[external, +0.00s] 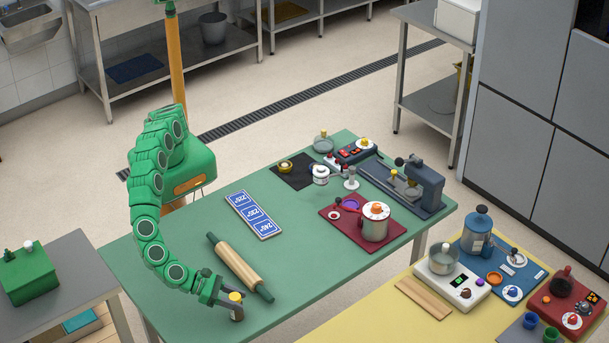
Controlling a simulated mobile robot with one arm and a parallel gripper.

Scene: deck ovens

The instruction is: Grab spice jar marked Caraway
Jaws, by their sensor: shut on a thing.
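My gripper (228,303) is at the near edge of the green table, at the end of my green arm. It is shut on a small jar with a yellow lid (236,296). The jar's body is mostly hidden by the gripper and looks grey. It is upright or nearly so; whether it touches the table I cannot tell. No label on it can be read, so the name Caraway is not visible. A white jar (320,175) stands farther back, its marking too small to read.
A rolling pin (238,264) lies just behind my gripper. A blue sign board (253,215) lies farther back. A red mat (338,234) carries a steel pot (376,222). A black mat (294,182) and a blue-grey machine (420,190) are at the back. The table right of the jar is clear.

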